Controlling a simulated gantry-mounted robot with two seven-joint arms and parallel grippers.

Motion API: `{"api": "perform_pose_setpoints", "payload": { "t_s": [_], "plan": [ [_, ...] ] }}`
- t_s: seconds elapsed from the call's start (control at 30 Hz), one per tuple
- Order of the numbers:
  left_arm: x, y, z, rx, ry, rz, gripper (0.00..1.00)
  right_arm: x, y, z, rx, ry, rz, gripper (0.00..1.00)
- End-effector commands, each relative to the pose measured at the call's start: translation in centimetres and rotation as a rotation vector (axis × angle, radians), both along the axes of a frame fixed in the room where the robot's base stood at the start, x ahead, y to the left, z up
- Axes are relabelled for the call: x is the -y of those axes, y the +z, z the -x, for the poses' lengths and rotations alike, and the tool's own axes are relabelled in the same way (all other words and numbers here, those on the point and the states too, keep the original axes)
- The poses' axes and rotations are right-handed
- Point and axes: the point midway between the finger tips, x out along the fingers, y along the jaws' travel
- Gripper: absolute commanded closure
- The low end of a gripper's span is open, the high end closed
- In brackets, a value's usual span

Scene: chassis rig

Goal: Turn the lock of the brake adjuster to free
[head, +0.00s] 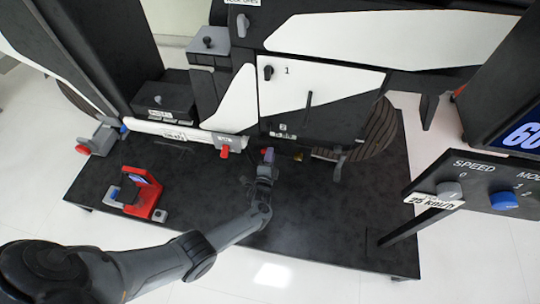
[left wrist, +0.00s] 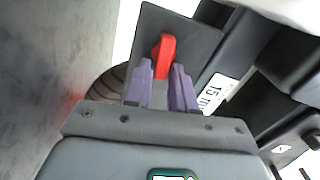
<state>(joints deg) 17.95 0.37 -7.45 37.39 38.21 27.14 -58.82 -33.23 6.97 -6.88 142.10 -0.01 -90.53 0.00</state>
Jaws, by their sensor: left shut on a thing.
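My left gripper (head: 267,156) reaches in from the lower left to the lower front edge of the chassis in the head view. In the left wrist view its two purple fingers (left wrist: 162,72) stand on either side of a red lever (left wrist: 166,50) and are shut on it. The lever sits in front of a dark plate (left wrist: 185,30); its lower end is between the fingertips. In the head view the gripper hides this lever. I cannot read a label naming it as the adjuster's lock. My right gripper is not in view.
Another red lever (head: 224,152) hangs to the left of the gripper. A red and grey fixture (head: 150,205) stands on the black platform (head: 330,225). A dark tyre (head: 375,130) is to the right.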

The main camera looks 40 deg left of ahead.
Motion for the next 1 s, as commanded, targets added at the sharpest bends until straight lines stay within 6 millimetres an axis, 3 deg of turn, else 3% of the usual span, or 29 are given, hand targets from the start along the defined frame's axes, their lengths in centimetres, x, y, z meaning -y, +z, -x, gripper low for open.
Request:
{"api": "perform_pose_setpoints", "payload": {
  "t_s": [0.3, 0.87, 0.9, 1.0],
  "plan": [
    [0.02, -0.25, -0.02, -0.059, 0.0, -0.12, 1.0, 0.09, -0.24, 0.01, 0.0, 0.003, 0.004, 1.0],
    [0.0, -0.28, -0.01, -0.071, 0.001, -0.145, 1.0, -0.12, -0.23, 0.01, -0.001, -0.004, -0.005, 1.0],
    [0.0, -0.28, -0.01, -0.071, 0.001, -0.145, 0.71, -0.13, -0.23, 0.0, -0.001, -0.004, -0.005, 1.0],
    [0.01, -0.28, -0.01, -0.07, 0.0, -0.144, 0.6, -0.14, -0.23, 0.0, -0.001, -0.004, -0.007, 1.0]
  ]
}}
